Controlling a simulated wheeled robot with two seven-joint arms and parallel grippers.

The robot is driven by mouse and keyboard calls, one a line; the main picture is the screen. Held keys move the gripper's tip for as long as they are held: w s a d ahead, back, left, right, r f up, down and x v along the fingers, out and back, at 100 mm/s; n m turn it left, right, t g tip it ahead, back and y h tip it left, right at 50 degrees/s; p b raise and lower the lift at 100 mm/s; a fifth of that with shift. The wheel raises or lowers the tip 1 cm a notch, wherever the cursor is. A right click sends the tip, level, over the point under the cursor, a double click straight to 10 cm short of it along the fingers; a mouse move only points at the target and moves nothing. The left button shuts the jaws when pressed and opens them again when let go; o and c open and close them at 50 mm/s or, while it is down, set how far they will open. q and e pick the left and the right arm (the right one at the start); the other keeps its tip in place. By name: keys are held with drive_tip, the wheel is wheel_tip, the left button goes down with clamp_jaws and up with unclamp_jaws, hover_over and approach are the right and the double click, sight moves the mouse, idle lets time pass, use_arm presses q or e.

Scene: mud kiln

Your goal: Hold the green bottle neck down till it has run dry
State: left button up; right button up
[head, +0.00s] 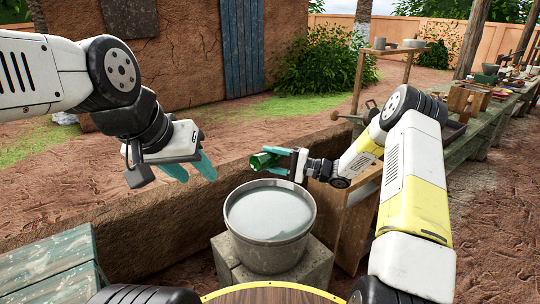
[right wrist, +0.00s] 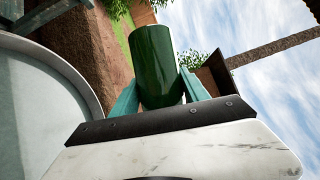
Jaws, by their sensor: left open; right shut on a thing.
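The green bottle (head: 262,160) is between the teal fingers of my right gripper (head: 279,162), which is shut on it. It is held above the far side of a round grey basin (head: 268,258) of pale water. In the head view it looks tilted well over, close to lying flat; its neck cannot be made out. In the right wrist view its dark green body (right wrist: 155,62) stands between both fingers, with the basin rim (right wrist: 75,65) at the left. No stream of liquid shows. My left gripper (head: 190,172) is open and empty, left of the basin.
The basin stands on a stone block (head: 315,268). A low mud wall (head: 120,208) runs behind it. A teal wooden lid or box (head: 50,268) is at the lower left. A long bench with several items (head: 490,110) is at the right.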

drive_tip(key=m+t+y, duration=0.1)
drive_tip(key=m, duration=0.2)
drive_tip(key=shift+r+m, duration=0.1)
drive_tip(key=shift+m, duration=0.3)
drive_tip(key=shift+t, duration=0.3)
drive_tip(key=shift+m+t+y, duration=0.3)
drive_tip(key=shift+m, duration=0.8)
drive_tip(key=m+t, duration=0.2)
drive_tip(key=m, duration=0.2)
drive_tip(key=m+t, duration=0.2)
drive_tip(key=m, duration=0.2)
idle(2.4)
